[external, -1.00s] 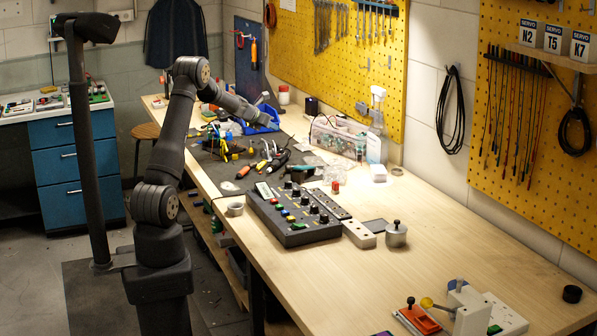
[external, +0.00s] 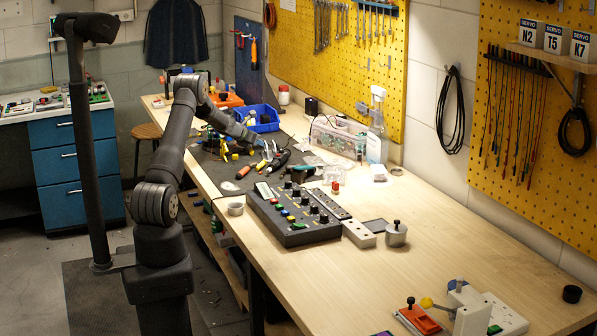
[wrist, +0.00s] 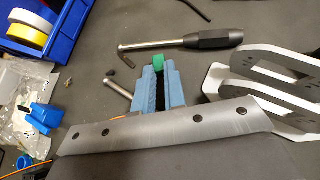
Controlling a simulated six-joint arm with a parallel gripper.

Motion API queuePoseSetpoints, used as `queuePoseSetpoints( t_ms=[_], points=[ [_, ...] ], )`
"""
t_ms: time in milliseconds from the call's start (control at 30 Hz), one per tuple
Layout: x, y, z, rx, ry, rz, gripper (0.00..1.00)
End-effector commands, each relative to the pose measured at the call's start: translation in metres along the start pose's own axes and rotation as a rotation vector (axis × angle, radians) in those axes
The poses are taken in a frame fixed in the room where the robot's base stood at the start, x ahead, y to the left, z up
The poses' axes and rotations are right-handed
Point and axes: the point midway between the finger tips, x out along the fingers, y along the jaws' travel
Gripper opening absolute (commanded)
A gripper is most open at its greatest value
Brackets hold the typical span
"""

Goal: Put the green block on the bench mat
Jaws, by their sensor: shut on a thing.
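In the wrist view my gripper (wrist: 159,72) has blue fingers close together, with a small green block (wrist: 158,61) between their tips. The block's lower part is hidden by the fingers. The dark grey bench mat (wrist: 225,155) fills most of that view under the gripper. I cannot tell whether the block touches it. In the external view my gripper (external: 256,143) is low over the cluttered far part of the bench, where the dark mat (external: 232,186) lies. The green block cannot be made out there.
A blue bin with tape rolls (wrist: 35,28) and clear bags (wrist: 25,85) are at left. Pale grey brackets (wrist: 265,75) are close at right. A control box (external: 293,215) stands nearer on the bench.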

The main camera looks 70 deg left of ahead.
Motion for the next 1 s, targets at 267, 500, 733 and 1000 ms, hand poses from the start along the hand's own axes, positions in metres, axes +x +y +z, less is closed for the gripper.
queuePoseSetpoints(
  t_ms=[267, 500, 733, 1000],
  points=[
    [0.002, 0.000, -0.002, 0.000, 0.000, 0.000, 0.19],
    [0.002, 0.000, -0.002, 0.000, 0.000, 0.000, 0.33],
    [-0.004, 0.000, 0.001, -0.001, 0.000, 0.000, 0.33],
    [-0.046, 0.001, 0.002, -0.001, -0.002, 0.001, 0.33]
  ],
)
